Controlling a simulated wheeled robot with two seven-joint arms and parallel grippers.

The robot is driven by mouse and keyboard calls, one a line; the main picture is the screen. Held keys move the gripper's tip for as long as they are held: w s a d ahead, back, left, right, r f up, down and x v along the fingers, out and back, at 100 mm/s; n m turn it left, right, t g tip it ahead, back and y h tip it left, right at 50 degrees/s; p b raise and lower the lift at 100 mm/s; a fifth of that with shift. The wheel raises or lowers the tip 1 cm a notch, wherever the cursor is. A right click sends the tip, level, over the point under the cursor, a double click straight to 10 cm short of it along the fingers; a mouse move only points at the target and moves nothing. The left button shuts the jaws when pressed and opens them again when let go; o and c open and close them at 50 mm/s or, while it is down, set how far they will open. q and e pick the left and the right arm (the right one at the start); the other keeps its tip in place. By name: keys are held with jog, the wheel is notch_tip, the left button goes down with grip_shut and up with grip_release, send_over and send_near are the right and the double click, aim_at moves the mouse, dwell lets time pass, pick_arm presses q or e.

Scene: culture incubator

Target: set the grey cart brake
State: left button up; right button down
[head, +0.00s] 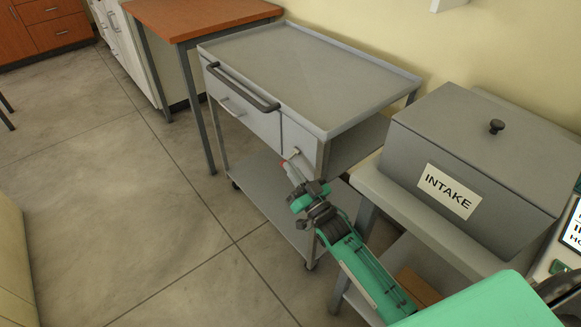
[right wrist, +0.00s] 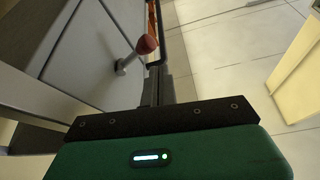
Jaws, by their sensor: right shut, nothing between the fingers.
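The grey cart (head: 300,75) stands in the middle of the head view, with a flat rimmed top, a drawer front and a lower shelf. Its brake lever has a red knob (right wrist: 147,45) on a short metal stem (right wrist: 128,63) coming out of the grey front panel in the right wrist view. The red knob also shows small in the head view (head: 285,165), partly hidden by my gripper. My right gripper (head: 297,178) is shut and empty, close to the knob. Its fingers (right wrist: 157,82) lie just beside the knob; I cannot tell whether they touch it. My left gripper is out of view.
A black bar handle (head: 243,88) runs along the cart's front, left of the lever. A grey box labelled INTAKE (head: 480,150) sits on a stand to the right. A wooden-topped table (head: 200,17) stands behind left. The floor (head: 100,180) at left is clear.

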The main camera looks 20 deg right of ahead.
jog(key=v, duration=0.6)
jog(key=shift+s, duration=0.25)
jog(key=shift+d+f, duration=0.1)
